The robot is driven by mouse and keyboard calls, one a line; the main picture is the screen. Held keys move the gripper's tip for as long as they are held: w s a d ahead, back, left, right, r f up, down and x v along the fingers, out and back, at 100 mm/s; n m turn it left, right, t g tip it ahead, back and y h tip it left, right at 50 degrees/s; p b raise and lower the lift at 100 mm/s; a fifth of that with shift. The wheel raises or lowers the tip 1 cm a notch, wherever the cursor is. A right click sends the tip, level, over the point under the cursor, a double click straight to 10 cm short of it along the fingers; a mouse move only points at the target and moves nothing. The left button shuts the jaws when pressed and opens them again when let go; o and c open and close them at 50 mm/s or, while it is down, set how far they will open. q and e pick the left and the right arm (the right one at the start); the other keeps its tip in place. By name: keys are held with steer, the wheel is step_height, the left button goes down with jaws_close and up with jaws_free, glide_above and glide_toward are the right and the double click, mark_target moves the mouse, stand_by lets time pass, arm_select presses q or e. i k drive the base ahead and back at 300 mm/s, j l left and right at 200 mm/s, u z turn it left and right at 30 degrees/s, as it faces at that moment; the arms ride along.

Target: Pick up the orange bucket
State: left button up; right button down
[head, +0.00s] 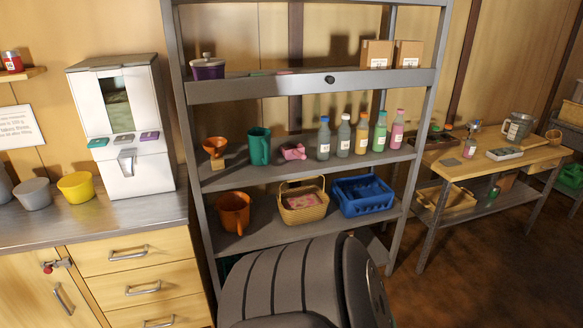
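An orange bucket (231,211) stands upright on the lower shelf of the grey metal rack (273,237), at its left end. A handle shows on its front side. A smaller orange funnel-like vessel (215,146) sits on a small block on the shelf above. Neither of my grippers shows in the head view.
A woven basket (303,207) and a blue crate (363,196) stand right of the bucket. A counter (120,213) with a white dispenser (121,122) and a yellow bucket (76,187) is at left. A dark ribbed shape, possibly mine, covers the bottom middle. Brown floor is clear at right.

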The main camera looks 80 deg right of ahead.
mark_target(232, 206)
steer(key=z, duration=2.25)
